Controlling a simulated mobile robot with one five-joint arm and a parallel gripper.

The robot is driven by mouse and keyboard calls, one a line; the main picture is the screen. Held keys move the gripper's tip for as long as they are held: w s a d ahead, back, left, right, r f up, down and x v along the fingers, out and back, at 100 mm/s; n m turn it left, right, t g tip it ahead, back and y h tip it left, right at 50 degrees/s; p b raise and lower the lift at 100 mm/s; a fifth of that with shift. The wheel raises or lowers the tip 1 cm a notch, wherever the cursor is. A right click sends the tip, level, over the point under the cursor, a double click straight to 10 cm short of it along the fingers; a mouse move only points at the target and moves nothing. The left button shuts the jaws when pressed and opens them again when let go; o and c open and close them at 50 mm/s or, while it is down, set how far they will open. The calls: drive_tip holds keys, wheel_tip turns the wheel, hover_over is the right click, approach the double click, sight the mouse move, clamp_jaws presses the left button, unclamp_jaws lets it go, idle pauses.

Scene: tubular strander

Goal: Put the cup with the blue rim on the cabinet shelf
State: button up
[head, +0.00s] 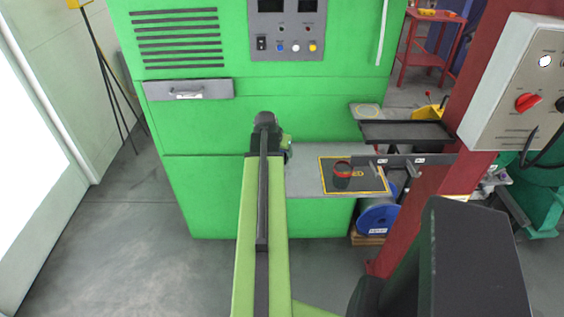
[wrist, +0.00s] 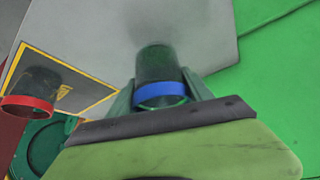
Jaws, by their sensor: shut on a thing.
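The cup with the blue rim (wrist: 158,62) is dark green and sits between the fingers of my gripper (wrist: 160,88) in the wrist view. My gripper is shut on it, with the blue rim facing the camera. The grey cabinet shelf (wrist: 130,25) lies behind the cup; I cannot tell whether the cup touches it. In the head view the shelf (head: 304,180) sticks out from the front of the green cabinet. My gripper (head: 286,146) is at the shelf's left end there, mostly hidden behind my arm, and the held cup cannot be made out.
A cup with a red rim (head: 342,176) stands on the dark yellow-edged mat (head: 372,181) at the shelf's right; it also shows in the wrist view (wrist: 30,92). A red post (head: 418,215) and grey control box (head: 513,85) stand at right. The shelf left of the mat looks clear.

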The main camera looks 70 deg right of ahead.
wheel_tip(320, 180, down, 4)
drive_tip(key=b, duration=0.4)
drive_tip(key=shift+f, duration=0.2)
drive_tip(key=shift+r, duration=0.25)
drive_tip(key=shift+f, duration=0.2)
drive_tip(key=o, duration=1.6)
drive_tip(key=shift+o, duration=0.2)
